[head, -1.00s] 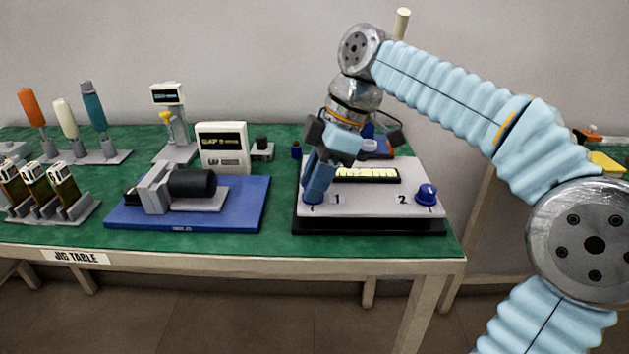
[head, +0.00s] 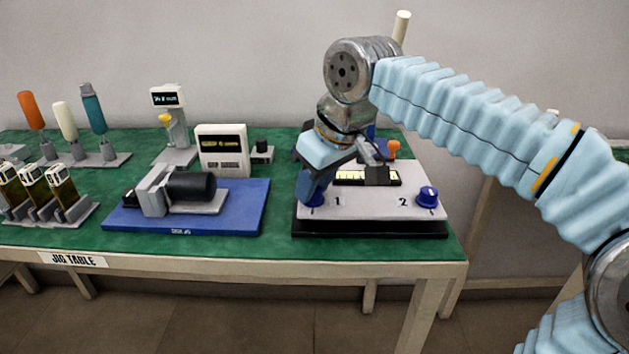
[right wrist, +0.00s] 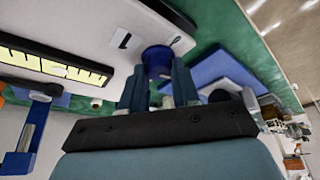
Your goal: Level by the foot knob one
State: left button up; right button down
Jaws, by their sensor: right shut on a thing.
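The levelling plate (head: 370,207) is a pale slab on a black base at the right of the green table. Blue foot knob one (head: 314,200) is at its front left corner beside the printed 1, mostly covered by my gripper. Blue foot knob two (head: 427,196) is at the front right. A yellow level vial (head: 352,180) in a black frame lies on the plate, partly hidden by my wrist. My right gripper (head: 314,192) is shut on knob one; the knob (right wrist: 158,62) shows between its fingers in the right wrist view. My left gripper is out of view.
A blue board (head: 245,205) with a black motor stands left of the plate. Behind it are a white meter box (head: 222,150) and a display stand (head: 170,120). Bottles and coloured-handled tools stand at the far left. Green table shows bare between board and plate.

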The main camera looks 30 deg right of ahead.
jog(key=shift+m+h, duration=0.8)
jog(key=shift+m, duration=1.2)
jog(key=c, duration=0.8)
grip_release()
jog(key=shift+a, duration=0.1)
jog(key=p+v, duration=0.2)
jog(key=v, duration=1.1)
jog(key=shift+s+r+p, duration=0.2)
jog(key=shift+r+p, duration=0.15)
jog(key=shift+p, duration=0.05)
